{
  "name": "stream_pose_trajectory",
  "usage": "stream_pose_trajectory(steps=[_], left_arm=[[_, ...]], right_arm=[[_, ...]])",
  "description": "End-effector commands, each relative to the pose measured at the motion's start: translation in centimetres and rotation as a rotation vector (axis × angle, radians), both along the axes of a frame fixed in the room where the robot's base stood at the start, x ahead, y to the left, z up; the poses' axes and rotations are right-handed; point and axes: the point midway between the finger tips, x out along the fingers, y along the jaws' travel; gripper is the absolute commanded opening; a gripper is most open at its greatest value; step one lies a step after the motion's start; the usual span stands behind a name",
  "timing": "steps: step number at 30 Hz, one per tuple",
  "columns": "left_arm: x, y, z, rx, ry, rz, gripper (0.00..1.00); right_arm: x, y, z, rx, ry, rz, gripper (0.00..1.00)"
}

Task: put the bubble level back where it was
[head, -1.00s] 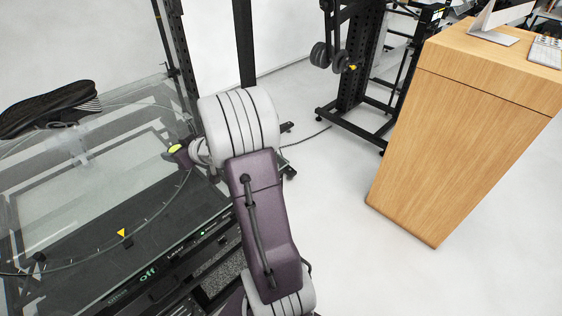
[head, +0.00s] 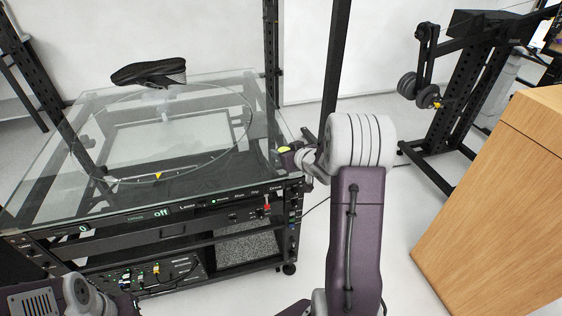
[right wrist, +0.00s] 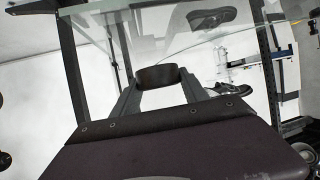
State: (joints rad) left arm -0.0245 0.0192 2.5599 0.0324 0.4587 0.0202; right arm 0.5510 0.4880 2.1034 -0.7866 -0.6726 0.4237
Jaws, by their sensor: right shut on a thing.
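The bubble level is a small round piece with a yellow-green top (head: 284,149), seen in the head view by the right edge of the glass turntable table (head: 215,87). My right gripper (head: 292,155) is shut on it; the arm partly hides the fingers. In the right wrist view the level shows as a dark round body (right wrist: 158,76) between the two fingertips. I cannot tell whether it touches the glass. Part of my left arm shows at the lower left of the head view, but its gripper is not visible.
Below is a control panel with a red-topped switch (head: 267,207). Black posts stand behind, and a wooden desk (head: 495,205) is at the right.

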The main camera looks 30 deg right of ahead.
Motion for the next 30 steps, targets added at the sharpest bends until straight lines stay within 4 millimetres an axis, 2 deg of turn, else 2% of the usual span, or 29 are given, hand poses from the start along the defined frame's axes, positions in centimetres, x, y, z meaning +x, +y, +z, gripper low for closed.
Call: stream_pose_trajectory(steps=[1,3,6,9,14,21,30], left_arm=[[0.0,0.0,-0.4,0.000,0.000,0.000,0.00],[0.0,0.0,-0.5,0.000,0.000,0.000,0.00],[0.0,0.0,-0.5,0.000,0.000,0.000,0.00],[0.0,0.0,-0.5,0.000,0.000,0.000,0.00],[0.0,0.0,-0.6,0.000,0.000,0.000,0.00],[0.0,0.0,-1.7,0.000,0.000,0.000,0.00],[0.0,0.0,-1.8,0.000,0.000,0.000,0.00]], right_arm=[[1.4,-0.2,-1.1,0.001,0.000,0.003,0.01],[3.2,-0.5,-2.1,0.001,0.000,0.002,0.01],[5.0,-0.9,-3.1,0.000,-0.001,0.001,0.01],[5.9,-1.0,-3.6,0.001,-0.001,0.000,0.01],[6.1,-1.1,-3.8,0.001,-0.001,0.000,0.01],[6.0,-1.1,-7.7,0.002,0.000,-0.001,0.01],[6.0,-1.1,-7.9,0.000,-0.001,-0.001,0.01]])
